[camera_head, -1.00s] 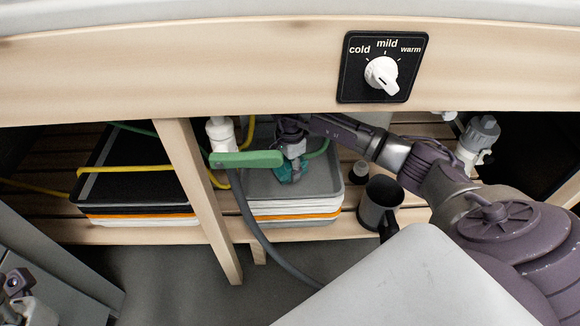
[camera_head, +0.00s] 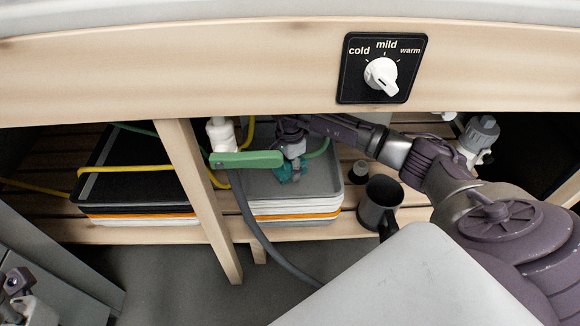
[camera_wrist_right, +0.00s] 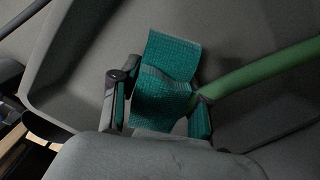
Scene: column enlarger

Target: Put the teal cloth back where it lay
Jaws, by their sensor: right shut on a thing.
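The teal cloth (camera_head: 284,174) is under the counter, over the right stack of grey trays (camera_head: 315,182). My right gripper (camera_head: 293,166) is shut on it, reaching in from the right. In the right wrist view the cloth (camera_wrist_right: 168,60) is bunched between the fingers of my right gripper (camera_wrist_right: 160,108), with a folded flap standing out past them. The grey tray surface lies behind the cloth; whether they touch I cannot tell. Part of my left gripper (camera_head: 18,285) shows at the lower left edge; its fingertips are not clear.
A green lever (camera_head: 246,159) on a white valve and a green hose are close to my right gripper. A dark mug (camera_head: 379,203) and a small dark cap stand right of the trays. A wooden post (camera_head: 200,190) separates the black tray stack (camera_head: 140,183) at left.

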